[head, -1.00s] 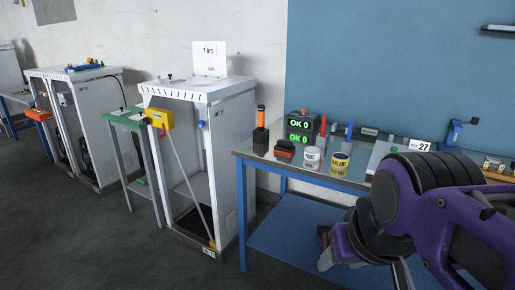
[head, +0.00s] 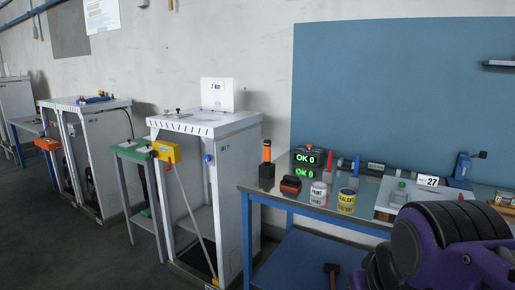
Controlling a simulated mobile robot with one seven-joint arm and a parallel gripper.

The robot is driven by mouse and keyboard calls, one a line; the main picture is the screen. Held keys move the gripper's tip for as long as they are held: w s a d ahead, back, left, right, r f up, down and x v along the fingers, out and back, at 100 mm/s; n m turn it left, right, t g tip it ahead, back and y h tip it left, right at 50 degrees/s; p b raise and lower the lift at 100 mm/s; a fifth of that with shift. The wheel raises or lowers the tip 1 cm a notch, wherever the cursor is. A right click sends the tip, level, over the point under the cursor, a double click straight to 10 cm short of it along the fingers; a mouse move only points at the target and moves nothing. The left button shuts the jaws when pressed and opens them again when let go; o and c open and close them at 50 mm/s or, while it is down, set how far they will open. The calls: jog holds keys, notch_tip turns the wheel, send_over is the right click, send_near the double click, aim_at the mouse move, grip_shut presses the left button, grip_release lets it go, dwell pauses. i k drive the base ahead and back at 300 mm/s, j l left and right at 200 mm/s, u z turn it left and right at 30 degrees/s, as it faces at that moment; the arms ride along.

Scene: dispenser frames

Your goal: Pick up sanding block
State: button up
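The sanding block appears to be the small black and orange block (head: 290,186) on the near left part of the blue-legged workbench (head: 340,217). It lies flat, with a white paint tin just to its right and a dark holder behind it to the left. Nothing touches it from my side. My purple and black arm fills the lower right corner of the head view. My gripper is out of the frame, so its fingers and anything in them are hidden.
The white paint tin (head: 318,195) and yellow tin (head: 347,200) stand close by. A black holder with an orange-handled tool (head: 267,172) and an OK display (head: 308,160) stand behind. A mallet (head: 332,270) is below the top.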

aim_at(291, 182)
jog(key=i+j+z, duration=0.3)
jog(key=i+j, duration=0.2)
jog(key=i+j+z, duration=0.3)
jog(key=i+j, duration=0.35)
